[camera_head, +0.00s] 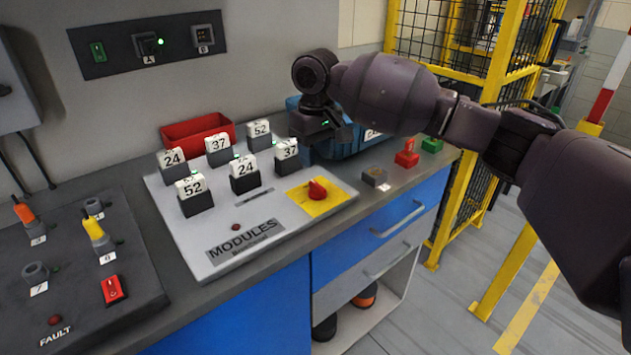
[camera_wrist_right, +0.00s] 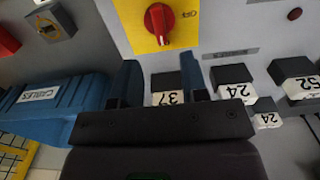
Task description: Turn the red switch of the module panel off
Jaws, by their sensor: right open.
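The module panel (camera_head: 215,258) is a light grey slab marked MODULES on the bench. Its red switch (camera_head: 317,189) is a rotary knob on a yellow plate (camera_head: 327,204) at the panel's right side. In the right wrist view the red switch (camera_wrist_right: 158,20) is at the top, beyond the fingers, its grip bar running roughly up and down the picture; small print beside it is hard to read. My right gripper (camera_head: 325,128) is open and empty, above the panel's back right near a 37 module (camera_head: 287,154), apart from the switch (camera_wrist_right: 160,82). My left gripper is out of view.
Several numbered modules stand on the panel, including a 24 module (camera_head: 245,175). A blue bin (camera_head: 345,147) and red bin (camera_head: 190,129) are behind. A grey block (camera_head: 375,176), red (camera_head: 407,158) and green (camera_head: 431,145) switches sit right. A dark fault panel (camera_head: 70,275) is left.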

